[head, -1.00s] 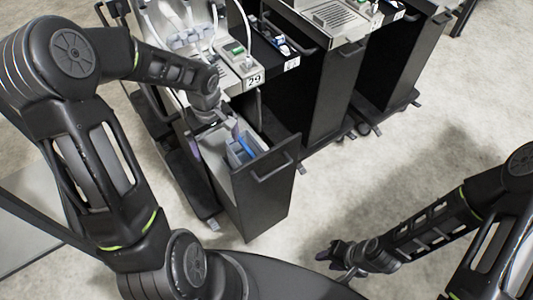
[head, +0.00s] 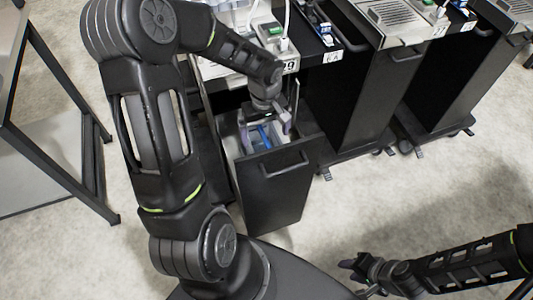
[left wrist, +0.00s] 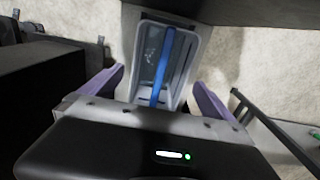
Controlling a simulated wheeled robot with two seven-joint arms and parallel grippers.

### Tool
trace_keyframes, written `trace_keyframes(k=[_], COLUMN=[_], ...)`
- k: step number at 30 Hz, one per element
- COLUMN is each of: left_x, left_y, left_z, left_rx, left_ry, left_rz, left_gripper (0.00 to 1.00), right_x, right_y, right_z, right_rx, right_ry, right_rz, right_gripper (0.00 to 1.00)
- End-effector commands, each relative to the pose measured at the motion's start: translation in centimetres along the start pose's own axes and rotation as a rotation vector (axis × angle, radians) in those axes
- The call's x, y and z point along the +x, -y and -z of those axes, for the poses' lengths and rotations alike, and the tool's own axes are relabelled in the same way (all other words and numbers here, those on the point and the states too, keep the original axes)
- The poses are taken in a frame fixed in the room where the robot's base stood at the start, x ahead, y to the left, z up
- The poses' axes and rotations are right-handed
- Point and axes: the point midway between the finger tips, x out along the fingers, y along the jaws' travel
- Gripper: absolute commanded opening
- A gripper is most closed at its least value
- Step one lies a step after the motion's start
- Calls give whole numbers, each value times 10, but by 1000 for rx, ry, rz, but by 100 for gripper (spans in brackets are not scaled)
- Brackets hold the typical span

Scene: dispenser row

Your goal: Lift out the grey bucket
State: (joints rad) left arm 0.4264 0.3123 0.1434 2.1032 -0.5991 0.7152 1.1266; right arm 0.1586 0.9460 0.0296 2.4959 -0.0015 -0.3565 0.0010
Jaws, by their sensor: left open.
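The grey bucket (head: 247,143) sits inside the pulled-out black drawer (head: 272,190) of the dispenser marked 29. A blue handle (head: 265,136) runs across its top. In the left wrist view the bucket (left wrist: 181,88) lies ahead, its blue handle (left wrist: 162,70) between my fingers. My left gripper (head: 268,121) is open and empty, over the drawer, with its purple fingers to either side of the handle's line. I cannot tell whether they touch the bucket. My right gripper (head: 360,268) hangs low over the floor, away from the drawers; its jaws are too small to read.
Other black drawer units (head: 350,100) stand in a row to the right. The dispenser's front ledge, with a green-marked part (head: 271,31), is just above the drawer. A grey table frame (head: 62,165) stands at the left. The floor at the front right is clear.

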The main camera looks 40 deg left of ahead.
Motion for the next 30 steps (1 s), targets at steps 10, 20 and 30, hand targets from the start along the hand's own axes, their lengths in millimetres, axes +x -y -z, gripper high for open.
trace_keyframes(k=[10,20,30], left_x=[21,36,73], left_y=[0,0,-1], left_z=[0,-1,0], left_rx=[-1,0,-1], left_ry=[1,5,1], left_rz=[0,3,0], left_gripper=[100,100,100], right_x=[0,-3,-6], right_y=[0,1,2], right_z=[0,0,0], right_rx=[0,0,0], right_ry=[0,0,0], right_rz=[0,0,0], right_gripper=[36,36,36])
